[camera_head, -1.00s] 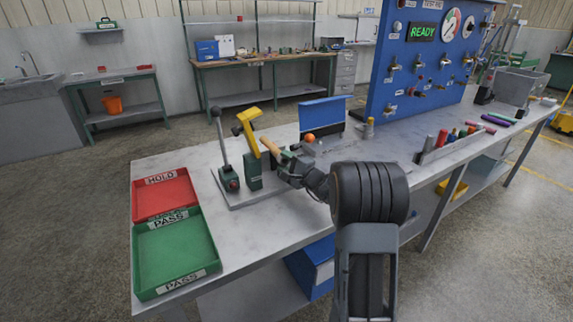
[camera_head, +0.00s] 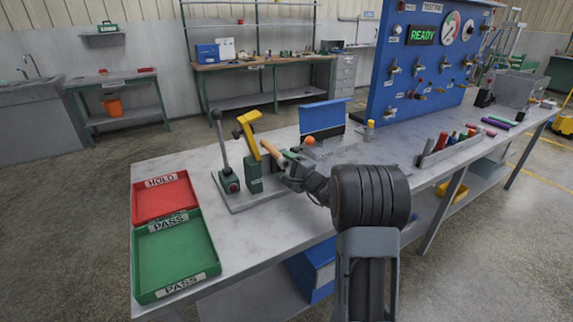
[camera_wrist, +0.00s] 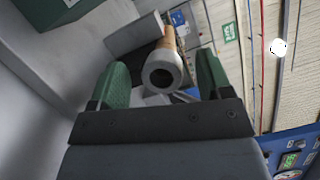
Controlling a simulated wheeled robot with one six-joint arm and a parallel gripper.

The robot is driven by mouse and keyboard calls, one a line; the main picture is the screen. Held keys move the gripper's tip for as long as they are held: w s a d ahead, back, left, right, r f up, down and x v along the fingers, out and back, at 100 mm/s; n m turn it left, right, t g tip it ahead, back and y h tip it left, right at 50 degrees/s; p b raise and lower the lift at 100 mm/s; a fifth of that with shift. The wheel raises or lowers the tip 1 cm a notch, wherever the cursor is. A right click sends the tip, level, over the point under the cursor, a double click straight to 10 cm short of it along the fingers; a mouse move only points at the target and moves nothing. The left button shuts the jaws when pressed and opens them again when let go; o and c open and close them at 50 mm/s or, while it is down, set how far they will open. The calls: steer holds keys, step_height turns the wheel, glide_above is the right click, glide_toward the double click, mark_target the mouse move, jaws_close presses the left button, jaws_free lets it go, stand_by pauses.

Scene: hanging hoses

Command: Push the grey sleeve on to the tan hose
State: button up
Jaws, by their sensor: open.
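The tan hose (camera_head: 271,150) sticks out from the yellow-topped fixture toward my gripper in the head view. In the wrist view, the tan hose (camera_wrist: 168,40) runs away behind the grey sleeve (camera_wrist: 162,71). The sleeve is a short grey ring at the hose's near end, its dark bore facing the camera. How far it sits over the hose cannot be told. My gripper (camera_wrist: 163,82) is open, with one green fingertip on each side of the sleeve and visible gaps between. In the head view my gripper (camera_head: 286,163) is at the hose's near end; the sleeve is not clear there.
The fixture (camera_head: 251,170) stands on a plate beside a black-knobbed lever (camera_head: 223,155). An orange ball (camera_head: 309,140) and a blue panel (camera_head: 322,117) are close behind my gripper. Red (camera_head: 163,181) and green (camera_head: 158,231) trays lie left. Bench space in front of the fixture is clear.

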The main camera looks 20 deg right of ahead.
steer(key=v, duration=1.3)
steer(key=shift+s+d+r+b, duration=0.25)
steer(key=shift+b, duration=0.05)
steer(key=shift+c, duration=0.2)
